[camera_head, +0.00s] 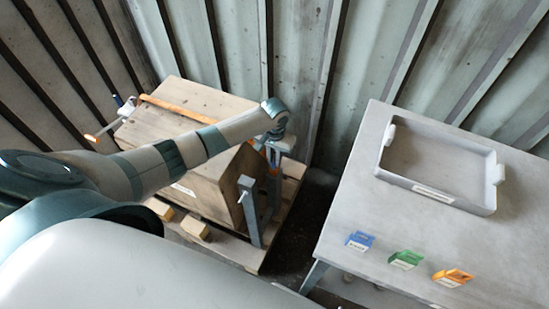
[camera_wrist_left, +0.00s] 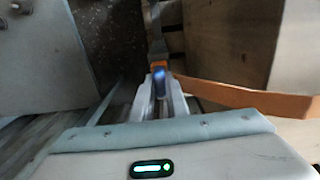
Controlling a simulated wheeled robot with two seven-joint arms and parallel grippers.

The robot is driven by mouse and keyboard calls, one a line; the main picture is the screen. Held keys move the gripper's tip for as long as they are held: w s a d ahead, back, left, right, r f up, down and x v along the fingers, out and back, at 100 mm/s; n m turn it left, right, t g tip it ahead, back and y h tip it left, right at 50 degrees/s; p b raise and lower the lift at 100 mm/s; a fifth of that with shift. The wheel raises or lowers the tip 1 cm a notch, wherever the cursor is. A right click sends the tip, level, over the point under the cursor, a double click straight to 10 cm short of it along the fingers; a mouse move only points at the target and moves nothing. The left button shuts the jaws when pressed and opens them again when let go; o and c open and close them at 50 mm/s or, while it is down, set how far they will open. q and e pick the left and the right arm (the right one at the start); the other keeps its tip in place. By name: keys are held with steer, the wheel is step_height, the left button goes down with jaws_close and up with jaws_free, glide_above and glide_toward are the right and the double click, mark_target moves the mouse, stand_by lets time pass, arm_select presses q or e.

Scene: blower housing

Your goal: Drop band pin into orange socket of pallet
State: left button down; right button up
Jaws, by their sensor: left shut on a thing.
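The pallet (camera_head: 255,266) stands on the floor at centre left and bears a wooden crate (camera_head: 172,138). An orange band (camera_head: 190,109) runs over the crate's top and crosses the left wrist view (camera_wrist_left: 250,98). My left gripper (camera_head: 280,143) is at the crate's right side, near grey metal posts (camera_head: 250,212). In the left wrist view its fingers (camera_wrist_left: 160,92) are shut on a small blue-topped piece, apparently the band pin (camera_wrist_left: 159,74). An orange part, perhaps the orange socket (camera_wrist_left: 158,65), shows right at the fingertips. I cannot tell if the pin is inside it.
A grey table (camera_head: 340,220) stands at the right with an open tray (camera_head: 436,193) on it. Blue (camera_head: 360,241), green (camera_head: 406,259) and orange (camera_head: 452,277) labelled blocks line its front. A corrugated wall (camera_head: 290,50) is close behind. An orange-tipped rod (camera_head: 93,137) sticks out left of the crate.

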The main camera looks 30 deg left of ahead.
arm_select(q)
steer(key=shift+f, duration=0.15)
stand_by(0.5)
steer(key=c, duration=1.7)
jaws_free()
steer(key=shift+o, duration=0.2)
step_height(320, 180, up, 18)
steer(key=shift+f, duration=0.25)
steer(key=shift+d+f, duration=0.1)
